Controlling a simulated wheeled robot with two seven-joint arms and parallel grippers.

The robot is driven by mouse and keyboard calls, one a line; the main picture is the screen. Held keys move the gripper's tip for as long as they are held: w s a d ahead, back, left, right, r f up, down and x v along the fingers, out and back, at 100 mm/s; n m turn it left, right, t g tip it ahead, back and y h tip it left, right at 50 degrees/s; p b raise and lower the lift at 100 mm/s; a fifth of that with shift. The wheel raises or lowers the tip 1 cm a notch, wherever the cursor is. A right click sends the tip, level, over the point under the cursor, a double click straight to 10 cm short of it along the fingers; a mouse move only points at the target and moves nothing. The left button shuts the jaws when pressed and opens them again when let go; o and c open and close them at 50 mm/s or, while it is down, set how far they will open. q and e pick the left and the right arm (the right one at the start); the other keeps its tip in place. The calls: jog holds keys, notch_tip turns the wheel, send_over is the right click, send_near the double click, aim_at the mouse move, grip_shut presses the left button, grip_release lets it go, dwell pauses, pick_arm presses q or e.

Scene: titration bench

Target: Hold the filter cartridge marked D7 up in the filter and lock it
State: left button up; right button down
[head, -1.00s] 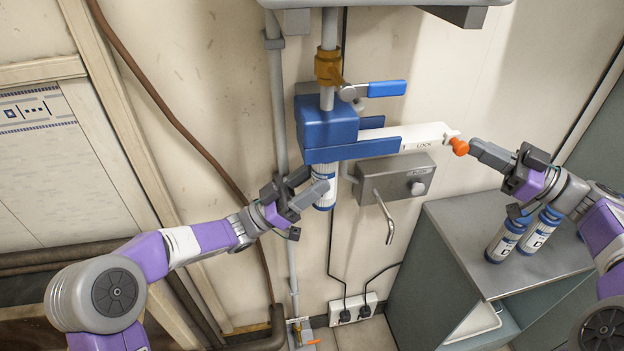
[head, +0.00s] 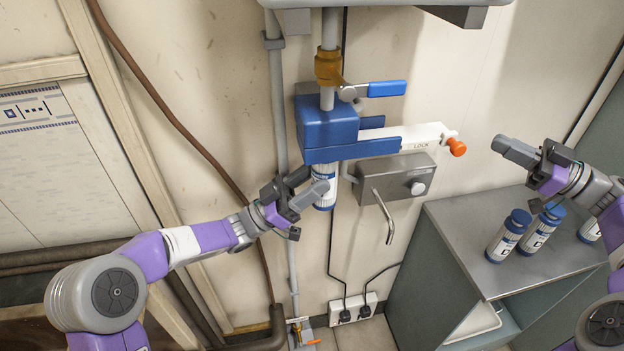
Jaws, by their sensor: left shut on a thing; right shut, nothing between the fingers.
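The filter head (head: 328,125) is a blue block on the wall pipe. A white cartridge (head: 325,172) with a dark blue lower band stands upright under it, its top hidden in the blue housing. I cannot read its marking. My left gripper (head: 310,185) is shut on this cartridge from the left.
White cartridges with blue caps (head: 507,236) stand on the grey cabinet top (head: 462,245) at right, below my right arm. A grey wall box (head: 398,178) with a spout hangs below the slide bar. A blue-handled valve (head: 386,89) sits above the filter.

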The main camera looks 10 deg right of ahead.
jog(key=shift+d, duration=0.65)
pick_arm(q)
jog(key=o, duration=1.2)
jog(key=shift+o, duration=0.2)
